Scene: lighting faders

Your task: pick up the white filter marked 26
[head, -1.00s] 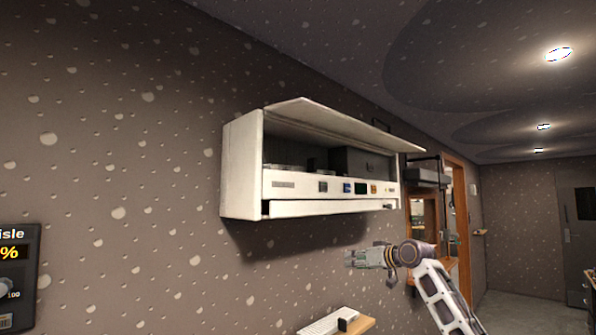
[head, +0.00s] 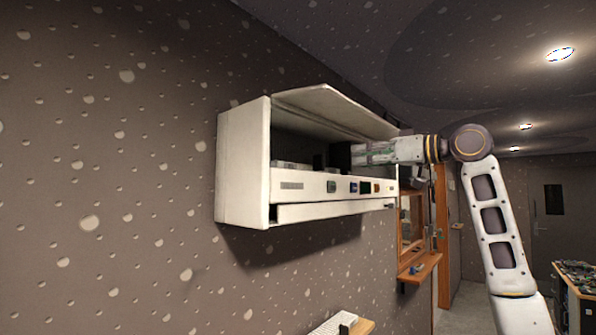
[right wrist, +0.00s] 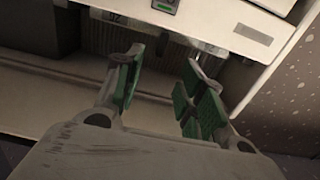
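A white wall cabinet (head: 243,165) hangs open under a raised lid (head: 335,108). Pale low items (head: 291,167) sit inside at its left, too small to identify as the filter. No number 26 is readable. My right gripper (head: 355,153) is at the cabinet's open front, at its right part, above the front strip. In the right wrist view its green-padded fingers (right wrist: 160,68) are apart with nothing held between them. A pale ribbed surface (right wrist: 170,47) shows beyond the fingers; I cannot tell if it is the filter. My left gripper is out of view.
The cabinet's front strip (head: 310,187) carries small coloured panels, and its raised lid hangs above the opening. A wooden shelf (head: 420,268) is on the wall to the right. A white keyboard-like object (head: 333,323) lies below. The wall left of the cabinet is clear.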

